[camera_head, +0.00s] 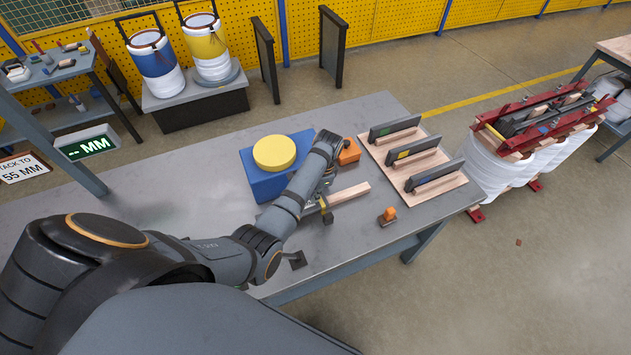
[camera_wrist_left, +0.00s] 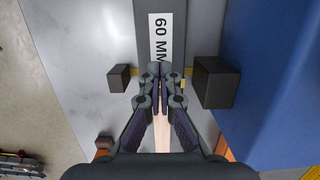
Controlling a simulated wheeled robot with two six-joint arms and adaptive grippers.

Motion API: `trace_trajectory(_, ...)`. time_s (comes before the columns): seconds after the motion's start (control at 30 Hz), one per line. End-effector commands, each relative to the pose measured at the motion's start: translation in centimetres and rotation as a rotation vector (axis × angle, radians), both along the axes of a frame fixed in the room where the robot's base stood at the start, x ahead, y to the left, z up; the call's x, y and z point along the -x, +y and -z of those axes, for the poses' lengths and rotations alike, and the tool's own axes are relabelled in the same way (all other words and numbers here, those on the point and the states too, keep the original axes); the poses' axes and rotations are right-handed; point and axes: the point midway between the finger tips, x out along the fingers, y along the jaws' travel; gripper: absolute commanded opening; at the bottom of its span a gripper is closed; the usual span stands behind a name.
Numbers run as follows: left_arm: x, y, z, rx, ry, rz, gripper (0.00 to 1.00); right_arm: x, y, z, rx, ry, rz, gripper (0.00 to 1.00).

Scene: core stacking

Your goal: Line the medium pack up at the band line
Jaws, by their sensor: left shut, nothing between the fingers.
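My left gripper (camera_wrist_left: 160,72) is shut and empty, directly over a dark grey bar (camera_wrist_left: 178,45) with a "60 MM" label. In the head view the wrist hides most of this area. A pale wooden strip (camera_wrist_left: 162,138) runs beneath the fingers; in the head view it sticks out to the right (camera_head: 350,193). Short yellow marks (camera_wrist_left: 132,71) flank the bar beside two dark blocks (camera_wrist_left: 119,78). Three dark packs stand on a wooden board (camera_head: 447,191), marked green, yellow (camera_head: 412,151) and blue. I cannot tell which pack is the medium one. My right gripper is out of view.
A blue box (camera_head: 256,183) carrying a yellow disc (camera_head: 275,153) stands close beside the gripper. An orange block (camera_head: 349,152) and a small orange item (camera_head: 388,216) are on the table (camera_head: 150,182). A display (camera_head: 92,145) reads "-- MM". The table's left part is clear.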

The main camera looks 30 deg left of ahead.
Motion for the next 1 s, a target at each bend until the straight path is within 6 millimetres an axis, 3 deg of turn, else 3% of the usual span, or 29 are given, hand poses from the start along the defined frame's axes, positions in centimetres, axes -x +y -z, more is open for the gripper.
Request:
trace_trajectory(0.03,1.0,0.9,-0.7,-0.003,0.002,-0.001,0.0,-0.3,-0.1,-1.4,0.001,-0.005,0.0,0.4)
trace_trajectory(0.1,2.2,1.9,-0.7,-0.003,0.004,-0.001,0.0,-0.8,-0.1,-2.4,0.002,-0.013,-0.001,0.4)
trace_trajectory(0.4,6.4,5.5,-0.5,-0.002,0.002,0.001,0.0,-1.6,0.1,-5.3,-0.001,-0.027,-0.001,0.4)
trace_trajectory(0.6,6.2,5.3,1.3,0.0,0.0,0.001,0.0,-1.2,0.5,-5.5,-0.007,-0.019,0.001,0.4)
trace_trajectory(1.0,6.0,5.2,1.9,0.002,0.003,0.0,0.0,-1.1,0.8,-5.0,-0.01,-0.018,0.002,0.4)
